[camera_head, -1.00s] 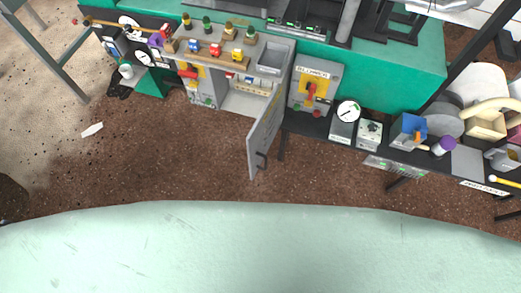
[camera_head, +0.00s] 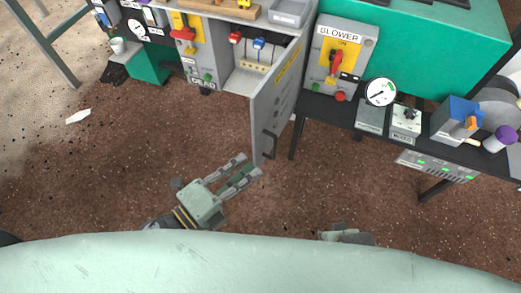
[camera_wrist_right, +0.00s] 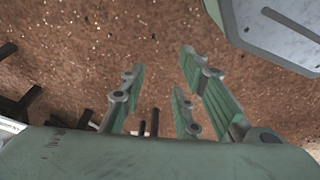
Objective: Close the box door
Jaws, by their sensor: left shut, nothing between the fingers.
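The grey box (camera_head: 212,62) stands at the upper left of the head view, its front open and several small coloured plugs or switches inside. Its grey door (camera_head: 277,98) is hinged on the right and swung wide open toward me. A dark handle (camera_head: 269,146) sits near the door's lower free edge. My left gripper (camera_head: 249,166) is shut and empty, its fingertips just left of and below the handle. I cannot tell whether it touches the door. My right gripper (camera_wrist_right: 160,62) is open and empty over the brown floor; only a bit of it shows in the head view.
Right of the door, a dark bench carries a blower switch panel (camera_head: 338,62), a gauge (camera_head: 381,92) and a blue box (camera_head: 455,118). A pale green curved surface (camera_head: 250,265) fills the bottom. Brown floor lies free left of the gripper.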

